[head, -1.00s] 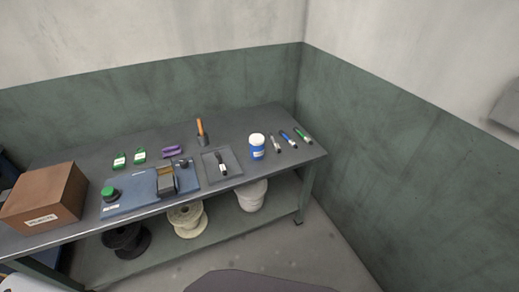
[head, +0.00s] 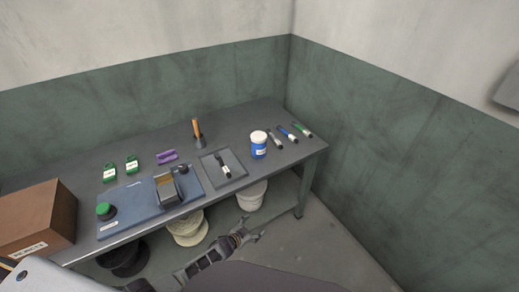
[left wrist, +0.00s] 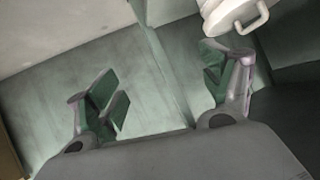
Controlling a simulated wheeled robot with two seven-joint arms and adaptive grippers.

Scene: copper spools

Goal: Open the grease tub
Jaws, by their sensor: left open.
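A small blue tub (head: 259,150) with a white lid and a label stands upright on the bench, right of the grey tray. A larger white lidded tub (head: 251,196) stands on the shelf below; labels are too small to read, so I cannot tell which is the grease tub. My left gripper (head: 260,230) is open and empty, in front of the bench's lower edge, apart from both tubs. In the left wrist view its fingers (left wrist: 165,85) are spread wide, and a white lid with a loop handle (left wrist: 235,14) shows beyond the right finger. My right gripper is not in view.
The bench (head: 233,123) carries a blue fixture (head: 135,205), a grey tray (head: 235,165) with a dark pen-like item, several markers (head: 288,135) and a cardboard box (head: 40,215). Spools (head: 187,230) stand on the shelf. Floor (head: 310,250) right of the bench is clear.

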